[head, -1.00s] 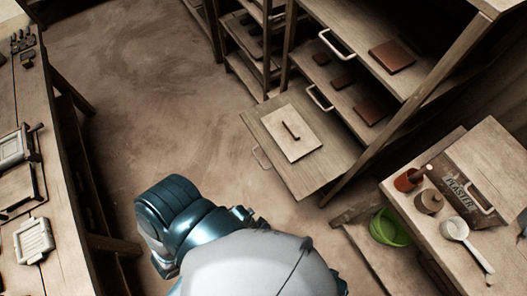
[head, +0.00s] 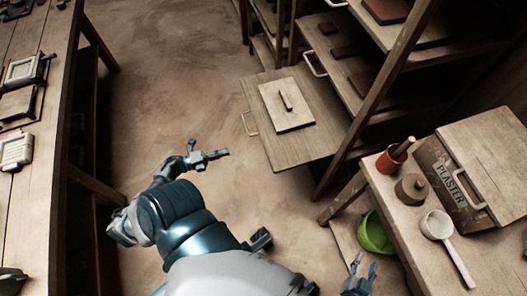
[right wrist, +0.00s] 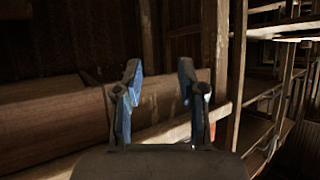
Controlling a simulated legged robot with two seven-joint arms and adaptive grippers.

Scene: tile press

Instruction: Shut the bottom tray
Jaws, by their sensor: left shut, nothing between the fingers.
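The bottom tray (head: 305,151) is a wooden board pulled well out of the rack on its left side, near the floor. A pale flat panel with a small dark grip (head: 287,106) lies on it. The tray's metal handle (head: 248,123) is on its outer left edge. My left gripper (head: 222,154) is shut and empty, left of the tray and below its handle in the picture, apart from both. My right gripper (head: 362,271) is at the bottom right, by the plaster table; its blue-tipped fingers stand apart with nothing between them in the right wrist view (right wrist: 160,92).
The wooden rack (head: 378,100) has upper trays with brown tiles. A table (head: 405,215) at right holds a plaster box (head: 447,180), a red pot (head: 390,160) and a scoop (head: 438,226). A green bucket (head: 374,235) sits below. A workbench (head: 42,130) stands left; floor between is clear.

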